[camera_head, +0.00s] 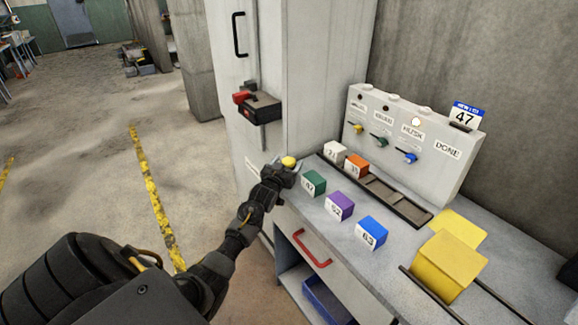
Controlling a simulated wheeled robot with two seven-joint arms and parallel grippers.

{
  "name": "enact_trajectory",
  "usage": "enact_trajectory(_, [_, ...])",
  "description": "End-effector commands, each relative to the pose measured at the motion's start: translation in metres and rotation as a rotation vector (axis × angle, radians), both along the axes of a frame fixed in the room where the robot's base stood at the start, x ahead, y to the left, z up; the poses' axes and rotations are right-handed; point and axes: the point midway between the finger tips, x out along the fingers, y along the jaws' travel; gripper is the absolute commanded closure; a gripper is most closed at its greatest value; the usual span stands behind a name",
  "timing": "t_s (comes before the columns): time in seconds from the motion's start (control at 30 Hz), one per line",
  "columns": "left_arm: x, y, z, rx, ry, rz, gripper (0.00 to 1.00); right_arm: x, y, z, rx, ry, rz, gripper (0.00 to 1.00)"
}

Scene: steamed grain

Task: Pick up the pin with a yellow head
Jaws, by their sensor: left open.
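The pin's shaft is hidden. My left arm reaches in from the lower left. My right gripper is out of view.
Green (313,183), purple (339,206) and blue (371,233) numbered blocks stand right of the gripper. White (335,152) and orange (356,166) blocks sit at a dark rack (395,197). A control panel (420,125) stands behind; a yellow box (446,266) is at right.

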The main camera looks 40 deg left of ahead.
Motion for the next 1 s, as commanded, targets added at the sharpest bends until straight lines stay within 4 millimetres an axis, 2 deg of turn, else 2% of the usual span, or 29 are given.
enact_trajectory(0.23, [0.001, 0.0, -0.001, 0.0, 0.0, -0.001, 0.3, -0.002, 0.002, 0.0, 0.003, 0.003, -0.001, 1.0])
enact_trajectory(0.63, [0.001, 0.0, 0.0, 0.0, -0.001, 0.0, 0.8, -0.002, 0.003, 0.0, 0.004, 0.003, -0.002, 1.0])
enact_trajectory(0.87, [0.001, 0.0, 0.002, 0.001, -0.002, 0.0, 0.81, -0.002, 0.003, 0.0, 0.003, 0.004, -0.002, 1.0])
enact_trajectory(1.0, [0.001, 0.001, 0.018, 0.002, -0.006, 0.0, 0.81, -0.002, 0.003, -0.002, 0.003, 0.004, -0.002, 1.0])
